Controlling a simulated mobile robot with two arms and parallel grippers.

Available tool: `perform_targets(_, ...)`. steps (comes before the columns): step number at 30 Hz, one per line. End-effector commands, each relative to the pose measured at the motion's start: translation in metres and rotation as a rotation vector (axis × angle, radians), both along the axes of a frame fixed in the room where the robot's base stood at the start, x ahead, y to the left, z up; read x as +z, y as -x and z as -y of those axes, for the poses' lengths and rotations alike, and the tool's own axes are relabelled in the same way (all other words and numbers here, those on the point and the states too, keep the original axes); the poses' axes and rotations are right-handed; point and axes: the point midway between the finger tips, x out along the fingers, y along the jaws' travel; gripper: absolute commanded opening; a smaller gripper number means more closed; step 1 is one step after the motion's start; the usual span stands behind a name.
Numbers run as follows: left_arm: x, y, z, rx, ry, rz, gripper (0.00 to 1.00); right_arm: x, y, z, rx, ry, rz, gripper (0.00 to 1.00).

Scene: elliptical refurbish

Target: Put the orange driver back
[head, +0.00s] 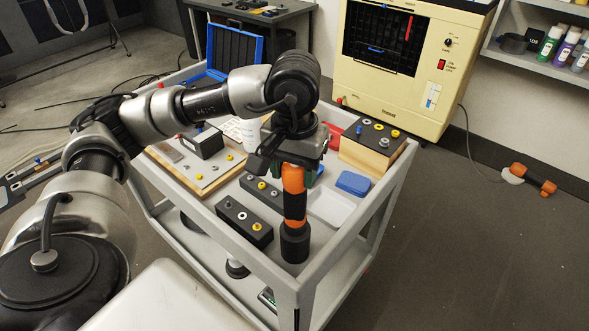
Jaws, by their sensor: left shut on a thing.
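The orange driver (294,196) is upright at the right front part of the grey cart (232,245). It is orange with black bands. My left gripper (291,160) is shut on its upper end from above, and the fingertips are partly hidden by the wrist. A wide black cylinder (295,243) is at the driver's lower end. I cannot tell whether it is part of the driver or a holder, or whether it touches the cart top. My right gripper is not in view.
Black blocks with knobs (244,223) stand left of the driver. A clear tray (331,208), a blue-lidded box (353,183) and a wooden box (372,150) are to its right. An open blue case (235,52) is at the cart's back. An orange-and-black tool (533,179) lies on the floor.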

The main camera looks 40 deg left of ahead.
Motion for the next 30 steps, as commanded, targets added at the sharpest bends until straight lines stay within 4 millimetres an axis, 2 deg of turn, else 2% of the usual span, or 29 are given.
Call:
perform_targets(10, 0.001, 0.000, 0.000, 0.000, 0.000, 0.001, 0.07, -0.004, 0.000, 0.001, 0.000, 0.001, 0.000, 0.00)
perform_targets(11, 0.001, 0.000, 0.000, 0.000, 0.000, 0.001, 0.52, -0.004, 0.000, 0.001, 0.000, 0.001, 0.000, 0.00)
perform_targets(16, 0.000, 0.000, 0.000, 0.000, 0.000, 0.001, 0.78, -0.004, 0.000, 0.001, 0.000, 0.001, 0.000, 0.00)
perform_targets(25, 0.000, 0.000, 0.000, 0.000, -0.001, -0.001, 0.80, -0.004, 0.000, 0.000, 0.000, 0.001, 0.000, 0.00)
perform_targets(30, 0.017, -0.001, 0.001, 0.001, 0.001, 0.003, 0.80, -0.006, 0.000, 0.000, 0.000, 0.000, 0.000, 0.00)
